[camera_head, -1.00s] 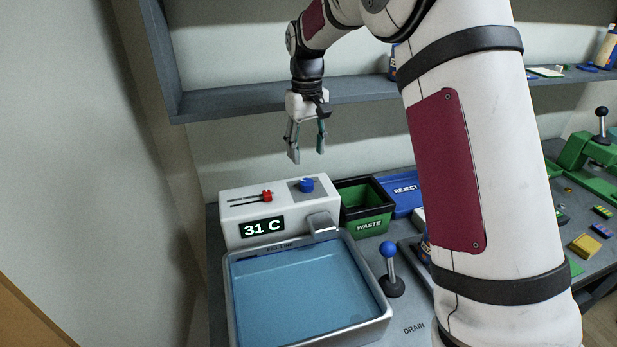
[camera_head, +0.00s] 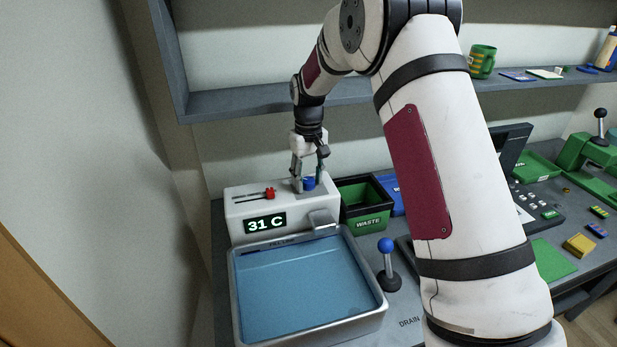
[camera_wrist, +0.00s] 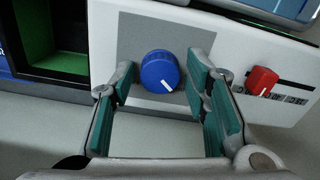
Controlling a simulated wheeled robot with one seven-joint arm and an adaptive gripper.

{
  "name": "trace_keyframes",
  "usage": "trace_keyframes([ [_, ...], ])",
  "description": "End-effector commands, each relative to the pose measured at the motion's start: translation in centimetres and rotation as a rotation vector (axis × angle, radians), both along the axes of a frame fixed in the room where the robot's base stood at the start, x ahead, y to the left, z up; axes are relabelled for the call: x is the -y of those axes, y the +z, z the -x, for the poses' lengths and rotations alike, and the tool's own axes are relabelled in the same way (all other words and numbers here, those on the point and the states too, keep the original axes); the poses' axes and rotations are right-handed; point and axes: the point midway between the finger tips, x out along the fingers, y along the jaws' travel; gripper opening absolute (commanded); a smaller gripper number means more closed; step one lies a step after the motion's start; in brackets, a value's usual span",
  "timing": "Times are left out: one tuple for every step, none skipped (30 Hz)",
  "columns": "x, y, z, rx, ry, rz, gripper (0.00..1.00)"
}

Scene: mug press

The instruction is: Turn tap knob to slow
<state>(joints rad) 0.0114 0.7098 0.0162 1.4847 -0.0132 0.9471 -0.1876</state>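The blue tap knob (camera_head: 309,183) sits on top of the white tap unit (camera_head: 236,206). In the wrist view the blue knob (camera_wrist: 160,71) shows a white pointer line toward its lower right. My gripper (camera_head: 310,184) is lowered over it from above. In the wrist view my gripper (camera_wrist: 160,85) is open, with its green-padded fingers on either side of the knob. A gap shows between the knob and each finger.
A red slider (camera_head: 269,193) is left of the knob on the same unit, near the right finger in the wrist view. The display (camera_head: 265,223) reads 31 C. A water-filled basin (camera_head: 235,290) is in front. A black-and-green WASTE bin (camera_head: 366,223) stands close right.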

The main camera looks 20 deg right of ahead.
Motion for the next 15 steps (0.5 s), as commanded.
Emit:
trace_keyframes([
  [0.0, 0.01, 0.0, 0.0, 0.0, 0.0, 0.25],
  [0.0, 0.02, 0.0, 0.0, 0.0, 0.0, 0.18],
  [0.0, 0.02, 0.0, 0.0, 0.0, 0.0, 0.09],
  [0.0, 0.02, 0.0, 0.0, 0.0, 0.0, 0.02],
  [0.0, 0.02, 0.0, 0.0, 0.0, 0.0, 0.01],
  [0.0, 0.03, 0.0, 0.0, 0.0, 0.0, 0.01],
  [0.0, 0.03, 0.0, 0.0, 0.0, 0.0, 0.01],
  [0.0, 0.02, 0.0, 0.0, -0.001, 0.0, 0.01],
  [0.0, 0.02, 0.0, 0.0, -0.002, 0.0, 0.01],
  [0.0, 0.02, 0.0, 0.0, -0.004, 0.0, 0.01],
  [0.0, 0.02, -0.01, 0.0, -0.007, 0.0, 0.01],
  [0.01, 0.01, -0.02, 0.0, -0.013, 0.0, 0.01],
  [0.01, 0.01, -0.02, 0.0, -0.019, 0.0, 0.01],
  [0.01, 0.0, -0.03, 0.0, -0.027, 0.0, 0.01],
  [0.01, -0.02, -0.03, 0.0, -0.04, 0.001, 0.01],
])
